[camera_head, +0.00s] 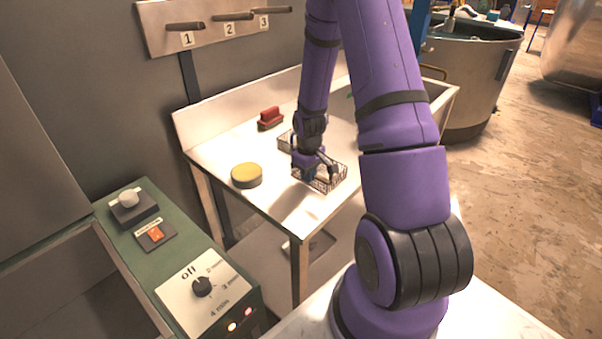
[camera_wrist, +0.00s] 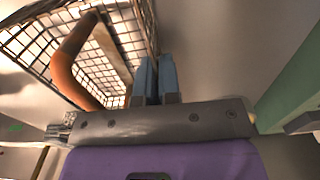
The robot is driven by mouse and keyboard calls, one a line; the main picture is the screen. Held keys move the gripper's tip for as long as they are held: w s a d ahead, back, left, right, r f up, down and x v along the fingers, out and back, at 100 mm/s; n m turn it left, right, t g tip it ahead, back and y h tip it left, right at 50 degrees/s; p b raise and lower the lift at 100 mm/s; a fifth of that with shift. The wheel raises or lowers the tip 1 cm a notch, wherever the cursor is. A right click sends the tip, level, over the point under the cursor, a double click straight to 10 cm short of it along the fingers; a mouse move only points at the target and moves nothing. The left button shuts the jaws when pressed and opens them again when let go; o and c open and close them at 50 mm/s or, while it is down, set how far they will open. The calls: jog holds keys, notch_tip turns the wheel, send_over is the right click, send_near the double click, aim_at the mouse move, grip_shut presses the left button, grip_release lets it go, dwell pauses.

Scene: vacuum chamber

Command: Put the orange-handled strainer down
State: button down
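The orange-handled strainer is a wire-mesh basket that shows in the head view (camera_head: 328,180), over the front part of the metal table. Its orange curved handle (camera_wrist: 68,60) and mesh fill the upper left of the wrist view. My gripper (camera_head: 313,172) is right at the basket and points down. In the wrist view its two blue fingers (camera_wrist: 157,78) are close together, with the mesh wall running to them, and they look shut on the strainer's wire wall. The pinched part is hidden. I cannot tell whether the basket touches the table.
On the table (camera_head: 222,138) stand a yellow-topped round tin (camera_head: 246,175) and a red brush-like block (camera_head: 270,118). Another wire basket (camera_head: 285,140) lies partly behind my arm. A green control panel (camera_head: 180,250) is at the left front. Bare tabletop lies between the tin and strainer.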

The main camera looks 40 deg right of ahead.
jog(key=shift+f, duration=0.15)
jog(key=c, duration=1.7)
grip_release()
jog(key=o, duration=0.4)
jog(key=shift+c, duration=0.2)
notch_tip(320, 180, up, 12)
jog(key=s+a+r+t+h, duration=0.1)
jog(key=s+a+r, duration=0.3)
jog(key=r, duration=0.5)
jog(key=s+a+r+t, duration=0.1)
jog(key=s+a+r, duration=0.1)
jog(key=a+r, duration=0.55)
jog(key=s+a+r+t, duration=0.1)
jog(key=s+a+r, duration=0.3)
jog(key=s, duration=0.3)
jog(key=s+a+r+m+t+y, duration=0.1)
jog(key=s+a+r+t, duration=0.1)
jog(key=s+r, duration=0.4)
jog(key=shift+s+a+r+m, duration=0.25)
jog(key=shift+s+a+m, duration=0.05)
jog(key=shift+s+a, duration=0.6)
